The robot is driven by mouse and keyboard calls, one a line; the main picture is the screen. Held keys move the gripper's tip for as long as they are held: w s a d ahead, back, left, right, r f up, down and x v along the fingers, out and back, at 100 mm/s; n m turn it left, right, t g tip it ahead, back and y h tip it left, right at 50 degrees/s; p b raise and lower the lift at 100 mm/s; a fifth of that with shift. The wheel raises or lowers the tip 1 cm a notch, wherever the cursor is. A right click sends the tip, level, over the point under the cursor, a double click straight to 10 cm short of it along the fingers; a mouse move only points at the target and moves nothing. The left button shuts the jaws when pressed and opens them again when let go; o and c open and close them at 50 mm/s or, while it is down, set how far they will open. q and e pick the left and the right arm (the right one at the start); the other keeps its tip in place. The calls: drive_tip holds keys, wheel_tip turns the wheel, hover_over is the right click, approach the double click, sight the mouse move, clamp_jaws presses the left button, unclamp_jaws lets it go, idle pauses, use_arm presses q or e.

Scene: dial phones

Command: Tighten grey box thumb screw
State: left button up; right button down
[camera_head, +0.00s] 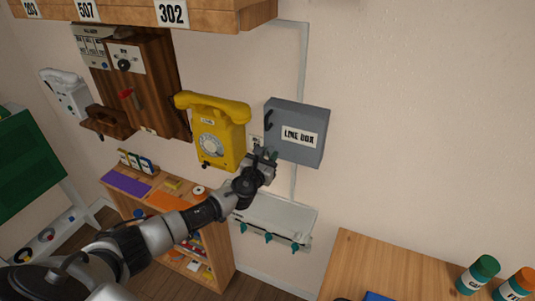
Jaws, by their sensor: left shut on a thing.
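The grey box (297,117), labelled "LINE BOX", is fixed to the wall right of the yellow dial phone (209,133). A dark handle or latch shows on its left side. My left gripper (267,156) is at the lower left corner of the box, between it and the phone. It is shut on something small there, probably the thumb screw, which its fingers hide. I cannot make out the screw itself. My right gripper is not in view.
A wooden panel (160,78) and a white phone (65,92) hang on the left. A white shelf with teal hooks (268,221) is below the box. A wooden table (380,262) with jars (478,274) stands at the lower right. The wall right of the box is bare.

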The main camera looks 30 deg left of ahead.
use_arm(q)
drive_tip(key=shift+m, duration=0.6)
drive_tip(key=shift+f, duration=0.1)
drive_tip(key=o, duration=0.9)
drive_tip(key=shift+o, duration=0.2)
drive_tip(key=s, duration=1)
drive_tip(key=shift+s+d+b, duration=0.25)
drive_tip(key=shift+s+b, duration=0.15)
drive_tip(key=shift+b, duration=0.05)
